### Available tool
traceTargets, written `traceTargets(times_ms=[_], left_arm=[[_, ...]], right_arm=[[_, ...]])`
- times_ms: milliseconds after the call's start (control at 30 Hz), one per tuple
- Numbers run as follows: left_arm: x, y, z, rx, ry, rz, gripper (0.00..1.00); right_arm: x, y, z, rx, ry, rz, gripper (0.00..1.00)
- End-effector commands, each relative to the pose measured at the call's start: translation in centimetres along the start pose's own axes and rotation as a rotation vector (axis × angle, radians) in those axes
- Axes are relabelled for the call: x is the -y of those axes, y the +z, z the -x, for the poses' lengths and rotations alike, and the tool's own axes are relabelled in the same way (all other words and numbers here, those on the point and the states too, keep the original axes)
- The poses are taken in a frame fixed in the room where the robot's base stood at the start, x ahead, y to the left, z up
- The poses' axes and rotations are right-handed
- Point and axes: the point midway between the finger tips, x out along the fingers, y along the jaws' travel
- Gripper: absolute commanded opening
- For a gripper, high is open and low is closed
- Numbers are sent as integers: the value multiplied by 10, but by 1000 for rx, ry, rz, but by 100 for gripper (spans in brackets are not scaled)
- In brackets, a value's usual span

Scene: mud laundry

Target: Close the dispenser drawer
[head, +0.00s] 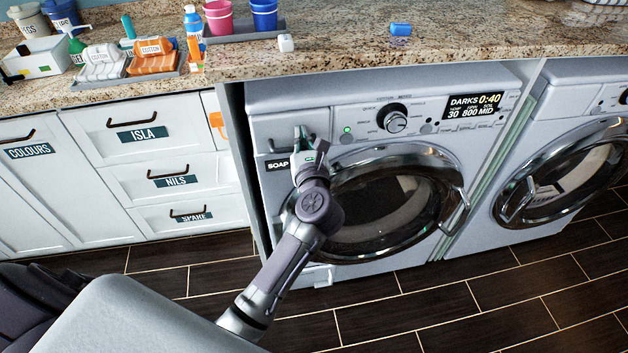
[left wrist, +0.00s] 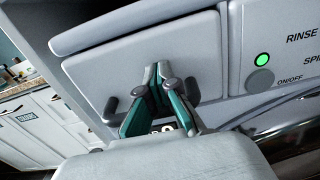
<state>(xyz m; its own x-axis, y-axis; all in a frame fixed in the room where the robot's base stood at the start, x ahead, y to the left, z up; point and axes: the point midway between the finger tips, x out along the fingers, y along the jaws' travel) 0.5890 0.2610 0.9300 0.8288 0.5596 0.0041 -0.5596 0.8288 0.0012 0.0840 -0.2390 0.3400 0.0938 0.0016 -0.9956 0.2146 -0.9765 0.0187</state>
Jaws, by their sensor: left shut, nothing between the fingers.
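The dispenser drawer (head: 270,136) is at the upper left of the left washing machine, with a black SOAP label. Its pale front (left wrist: 105,75) fills much of the left wrist view, with a dark handle (left wrist: 110,108) partly hidden behind my fingers. My left gripper (head: 305,146) is shut and empty in front of the drawer. In the left wrist view its fingertips (left wrist: 156,72) point at the drawer front near the handle; I cannot tell whether they touch. A narrow gap shows along the drawer's right edge; how far it stands out is unclear. My right gripper is not in view.
The washing machine's round door (head: 385,200) is right beside my left arm. A second washer (head: 575,170) stands to the right. White labelled drawers (head: 140,135) are at left. The granite countertop (head: 350,55) above holds bottles, cups and soap packs. Dark floor (head: 450,305) is clear in front.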

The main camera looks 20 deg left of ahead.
Motion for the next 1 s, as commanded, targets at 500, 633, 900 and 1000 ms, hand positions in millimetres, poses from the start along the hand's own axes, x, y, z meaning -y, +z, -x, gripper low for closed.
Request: traceTargets(times_ms=[500,633,900,1000], left_arm=[[0,0,100,-5,0,1,0],[0,0,116,-3,-1,1,0],[2,-2,123,2,-5,-22,0],[11,-18,122,34,-39,-181,0]], right_arm=[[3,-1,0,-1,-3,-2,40],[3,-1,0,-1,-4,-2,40],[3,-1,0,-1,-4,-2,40],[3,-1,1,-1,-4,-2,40]])
